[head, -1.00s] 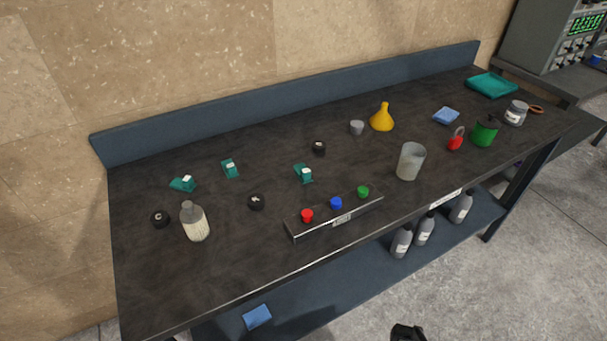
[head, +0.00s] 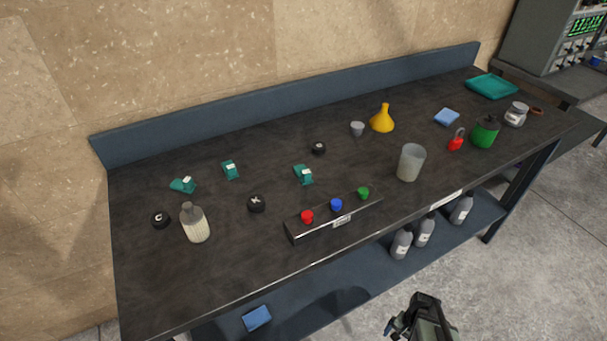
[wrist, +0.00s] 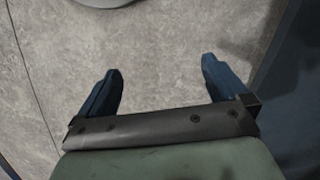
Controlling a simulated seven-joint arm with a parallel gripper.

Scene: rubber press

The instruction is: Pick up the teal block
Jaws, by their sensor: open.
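Three small teal pieces with white tops lie on the dark bench, apart from each other: one at the left (head: 183,185), one near the back (head: 230,169), and one right of them behind the button box (head: 303,175). I cannot tell which is the task's teal block. My gripper (head: 408,322) is low in front of the bench, well away from all of them. In the wrist view my gripper (wrist: 162,66) has its two blue fingers spread, with only grey floor between them. No teal piece shows in the wrist view.
A button box (head: 340,220) stands near the bench's front edge, between my gripper and the right teal piece. A pale bottle (head: 196,224), black knobs, a translucent cup (head: 411,162) and a yellow funnel (head: 382,120) stand around. The lower shelf holds bottles (head: 401,244).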

